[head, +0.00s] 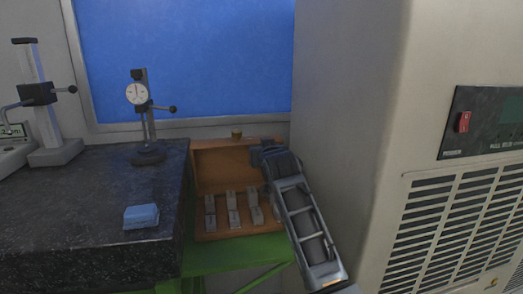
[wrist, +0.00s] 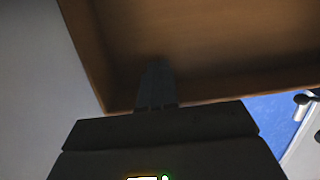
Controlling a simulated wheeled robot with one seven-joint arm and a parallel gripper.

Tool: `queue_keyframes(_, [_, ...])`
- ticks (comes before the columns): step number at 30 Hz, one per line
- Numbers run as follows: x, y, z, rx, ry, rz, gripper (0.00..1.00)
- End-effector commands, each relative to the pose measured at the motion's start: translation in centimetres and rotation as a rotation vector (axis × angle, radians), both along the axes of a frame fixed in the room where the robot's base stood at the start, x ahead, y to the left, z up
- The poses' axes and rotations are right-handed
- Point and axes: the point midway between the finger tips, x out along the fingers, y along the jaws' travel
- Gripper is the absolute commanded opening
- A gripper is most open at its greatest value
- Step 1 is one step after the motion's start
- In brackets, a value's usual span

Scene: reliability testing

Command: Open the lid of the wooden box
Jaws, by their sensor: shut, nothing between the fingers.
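The wooden box (head: 222,236) stands on a green frame right of the granite table. Its lid (head: 222,172) stands raised, roughly upright, at the back. Several small grey metal blocks (head: 232,213) sit in rows inside the box. My gripper (head: 261,155) is at the right part of the lid, in front of its inner side, with my wrist partly covering the box's right end. In the wrist view the fingers (wrist: 156,85) are together and empty, close to the inner face and rim of the wooden lid (wrist: 210,50). I cannot tell whether they touch it.
A large beige cabinet (head: 345,120) stands close on the right. The dark granite table (head: 85,215) on the left holds a blue block (head: 141,217) and a dial gauge stand (head: 148,155). A second stand (head: 55,155) is at far left. A blue panel (head: 185,60) is behind.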

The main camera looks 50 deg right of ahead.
Motion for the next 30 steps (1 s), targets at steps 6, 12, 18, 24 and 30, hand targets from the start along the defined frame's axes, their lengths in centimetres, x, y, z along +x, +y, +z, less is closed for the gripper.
queue_keyframes(6, [-1.9,1.3,1.1,-0.008,-0.013,0.001,0.00])
queue_keyframes(12, [-3.9,2.8,1.2,-0.010,-0.016,0.002,0.00])
queue_keyframes(18, [-6.0,4.2,1.3,-0.011,-0.017,0.003,0.00])
queue_keyframes(24, [-7.7,5.3,1.3,-0.012,-0.020,0.002,0.00])
queue_keyframes(30, [-8.1,5.6,1.3,-0.012,-0.020,0.001,0.00])
